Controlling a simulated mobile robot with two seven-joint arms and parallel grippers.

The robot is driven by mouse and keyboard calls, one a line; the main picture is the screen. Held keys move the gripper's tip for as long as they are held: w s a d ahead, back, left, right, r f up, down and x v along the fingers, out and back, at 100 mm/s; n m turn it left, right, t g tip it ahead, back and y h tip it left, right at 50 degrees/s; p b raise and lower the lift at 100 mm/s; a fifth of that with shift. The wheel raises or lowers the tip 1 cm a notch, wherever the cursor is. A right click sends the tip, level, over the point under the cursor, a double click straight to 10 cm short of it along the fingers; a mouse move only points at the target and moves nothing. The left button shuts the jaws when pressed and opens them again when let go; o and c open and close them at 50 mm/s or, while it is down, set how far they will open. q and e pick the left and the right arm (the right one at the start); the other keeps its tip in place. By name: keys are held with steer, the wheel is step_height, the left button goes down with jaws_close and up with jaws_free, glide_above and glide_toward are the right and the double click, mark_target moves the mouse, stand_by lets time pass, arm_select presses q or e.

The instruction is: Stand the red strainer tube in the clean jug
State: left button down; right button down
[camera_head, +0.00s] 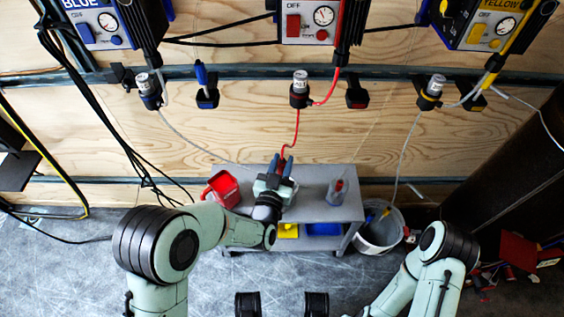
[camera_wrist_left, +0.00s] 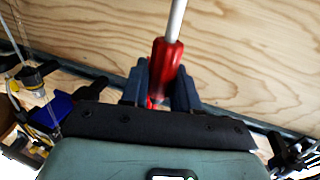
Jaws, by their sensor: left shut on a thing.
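My left gripper (camera_head: 281,164) is over the grey cart, its fingers pointing toward the plywood wall. In the left wrist view the gripper (camera_wrist_left: 161,88) is shut on the red strainer tube (camera_wrist_left: 165,66), which has a red grip and a pale rod running up out of the picture. In the head view a thin red line (camera_head: 297,128) runs from the gripper up to the middle wall holder. A red jug (camera_head: 222,187) stands on the cart's left end, left of the gripper; I cannot tell whether it is the clean one. My right gripper is out of view.
The grey cart (camera_head: 312,207) also carries a small clear bottle (camera_head: 338,191) on its right. A white bucket (camera_head: 379,229) stands on the floor right of it. Wall holders, hanging hoses and a red control box (camera_head: 309,22) are above. Dark cables hang at left.

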arm_select(q)
steer(key=c, duration=0.8)
jaws_free()
steer(key=shift+o, duration=0.2)
steer(key=shift+s, duration=0.1)
steer(key=p+v, duration=0.2)
steer(key=v, duration=1.1)
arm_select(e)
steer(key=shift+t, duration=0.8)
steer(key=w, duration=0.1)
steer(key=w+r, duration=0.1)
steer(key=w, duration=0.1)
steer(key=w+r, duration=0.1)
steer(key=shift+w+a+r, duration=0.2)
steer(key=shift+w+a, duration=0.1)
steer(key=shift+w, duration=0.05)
arm_select(q)
steer(key=shift+s+a+p, duration=0.1)
steer(key=shift+p, duration=0.2)
